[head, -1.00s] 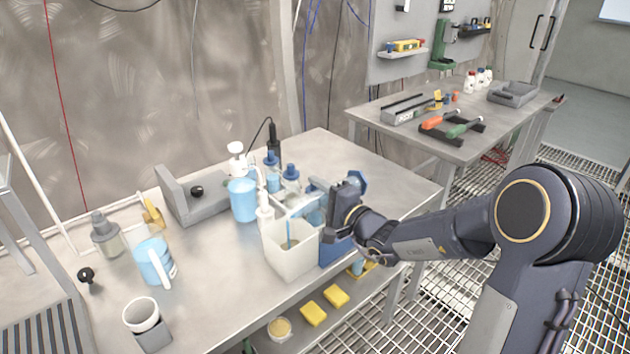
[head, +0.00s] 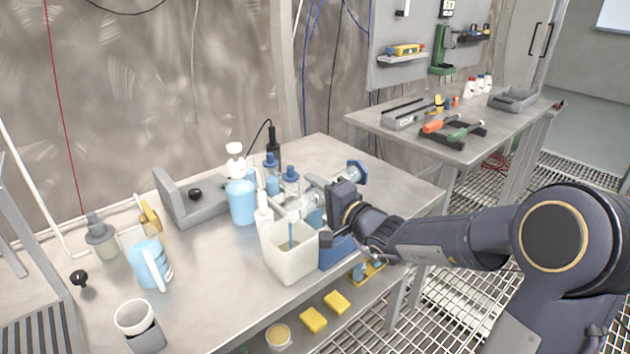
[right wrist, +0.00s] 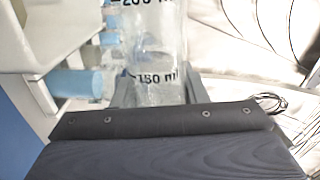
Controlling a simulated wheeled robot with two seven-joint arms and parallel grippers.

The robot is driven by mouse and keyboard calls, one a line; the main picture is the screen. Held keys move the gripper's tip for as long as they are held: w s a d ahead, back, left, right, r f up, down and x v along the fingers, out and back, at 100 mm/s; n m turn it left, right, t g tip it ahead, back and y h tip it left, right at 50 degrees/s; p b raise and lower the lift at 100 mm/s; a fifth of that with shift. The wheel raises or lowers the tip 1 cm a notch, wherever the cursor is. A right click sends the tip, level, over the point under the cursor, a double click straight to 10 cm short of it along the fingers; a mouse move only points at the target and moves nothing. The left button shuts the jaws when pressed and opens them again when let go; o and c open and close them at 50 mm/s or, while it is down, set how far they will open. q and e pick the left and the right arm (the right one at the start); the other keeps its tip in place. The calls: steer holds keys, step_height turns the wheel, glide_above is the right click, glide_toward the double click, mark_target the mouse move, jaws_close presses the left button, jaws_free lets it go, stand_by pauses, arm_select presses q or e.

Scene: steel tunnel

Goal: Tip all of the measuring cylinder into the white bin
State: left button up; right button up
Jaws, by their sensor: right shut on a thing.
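The measuring cylinder (head: 312,200) is a clear tube with a blue foot. My right gripper (head: 340,205) is shut on it. It lies steeply tipped, foot up at the right and mouth end low at the left, over the white bin's back edge. The white bin (head: 287,262) stands at the table's front edge. A thin blue upright line shows inside it; I cannot tell whether it is liquid or a rod. In the right wrist view, the cylinder (right wrist: 152,55) looks clear near its printed marks. My left gripper is out of view.
A blue bin (head: 336,254) stands right beside the white bin. Blue-capped bottles (head: 290,182) and a blue pump bottle (head: 241,198) stand close behind. A blue jug (head: 150,264) and white cup (head: 135,318) are at the left. The table's back right is clear.

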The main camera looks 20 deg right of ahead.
steer(key=shift+a+r+n+b, duration=0.1)
steer(key=shift+r+n+b, duration=0.2)
steer(key=shift+b, duration=0.3)
stand_by(1.2)
steer(key=shift+w+d+f+m+b, duration=0.1)
steer(key=shift+d+f+m+b, duration=0.1)
steer(key=shift+f+m+b, duration=0.3)
steer(key=shift+d+f+m+b, duration=0.15)
steer(key=shift+f+m+b, duration=0.25)
steer(key=shift+m, duration=0.5)
steer(key=m, duration=0.5)
steer(key=shift+f, duration=0.1)
